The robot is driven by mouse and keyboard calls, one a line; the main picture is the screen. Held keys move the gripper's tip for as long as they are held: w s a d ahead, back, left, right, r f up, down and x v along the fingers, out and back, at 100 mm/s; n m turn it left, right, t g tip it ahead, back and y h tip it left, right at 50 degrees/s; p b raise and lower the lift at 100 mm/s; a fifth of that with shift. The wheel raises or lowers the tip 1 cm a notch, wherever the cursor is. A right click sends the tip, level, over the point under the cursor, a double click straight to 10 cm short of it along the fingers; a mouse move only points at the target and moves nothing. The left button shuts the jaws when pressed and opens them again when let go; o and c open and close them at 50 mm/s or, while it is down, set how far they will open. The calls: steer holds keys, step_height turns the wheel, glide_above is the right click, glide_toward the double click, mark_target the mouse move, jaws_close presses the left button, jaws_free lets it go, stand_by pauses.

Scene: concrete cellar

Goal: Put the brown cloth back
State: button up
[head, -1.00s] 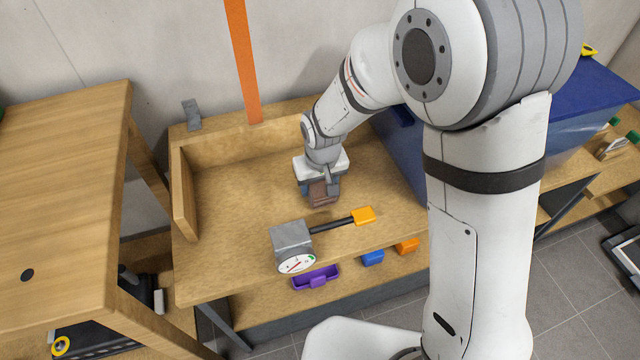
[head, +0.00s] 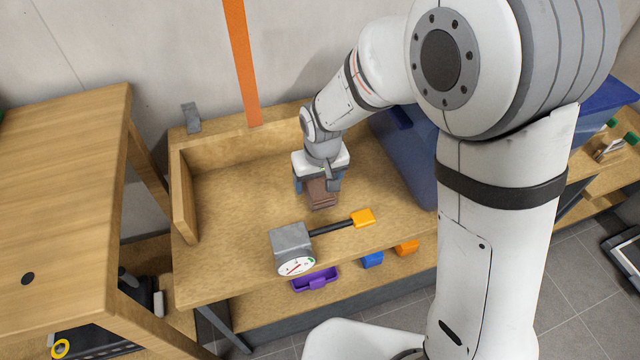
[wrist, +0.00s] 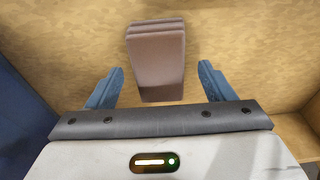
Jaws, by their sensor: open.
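The brown cloth (head: 321,193) is a folded, block-like stack lying on the wooden bench top. In the wrist view the cloth (wrist: 157,55) lies between and ahead of my two blue fingertips, with a gap on each side. The wrist view shows the fingers of my gripper (wrist: 160,88) spread wide and empty. Part of the cloth is hidden behind my gripper in the head view.
A blue bin (head: 405,150) stands to the right. Purple (head: 315,279) and blue (head: 372,259) trays sit below. The bench's left side is clear.

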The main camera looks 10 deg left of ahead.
mark_target(321, 192)
step_height(321, 192, up, 9)
steer(key=s+p, duration=0.1)
steer(key=s+d+r+m, duration=0.2)
steer(key=s+d, duration=0.2)
steer(key=d, duration=0.5)
steer(key=s+d+r+m, duration=0.2)
steer(key=s+d, duration=0.1)
steer(key=d, duration=0.6)
steer(key=s+d+r+m+h, duration=0.1)
steer(key=s+d, duration=0.3)
steer(key=d, duration=0.5)
steer(key=shift+s+r+m, duration=0.35)
steer(key=shift+r+m, duration=0.05)
steer(key=shift+m, duration=0.2)
steer(key=shift+d, duration=0.1)
